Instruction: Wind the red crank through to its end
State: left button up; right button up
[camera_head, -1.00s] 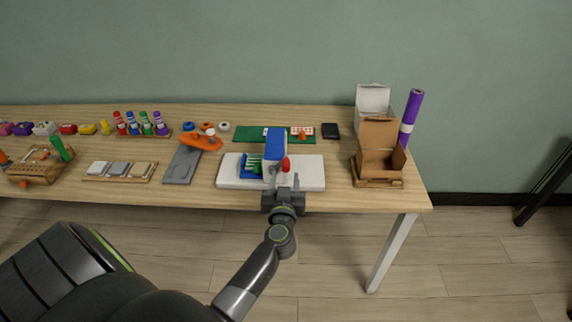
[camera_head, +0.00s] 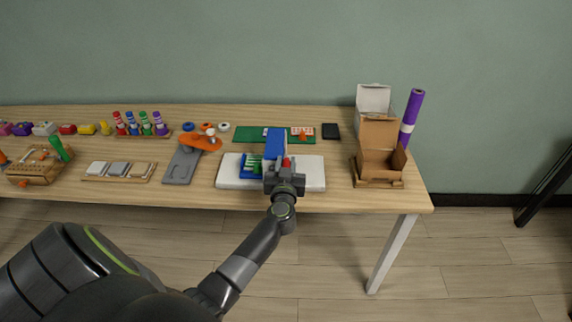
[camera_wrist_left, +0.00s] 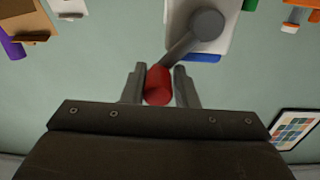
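The red crank knob (camera_head: 286,162) shows just beyond my left gripper (camera_head: 285,177) in the head view. In the left wrist view the knob (camera_wrist_left: 158,85) sits between the two fingers of the left gripper (camera_wrist_left: 160,82), with narrow gaps beside it. A grey crank arm (camera_wrist_left: 182,46) runs from the knob up and right to a round grey hub (camera_wrist_left: 207,23). The crank belongs to a device with a blue upright part (camera_head: 275,141) and a green-and-blue part (camera_head: 251,165) on a white base (camera_head: 230,174). My right gripper is out of view.
A grey plate with an orange piece (camera_head: 200,142) lies left of the base. An open cardboard box (camera_head: 380,160) stands to the right. A green board (camera_head: 247,133) and a black box (camera_head: 331,131) lie behind. Bare table shows between base and cardboard box.

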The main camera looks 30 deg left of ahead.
pick_arm(q)
grip_shut()
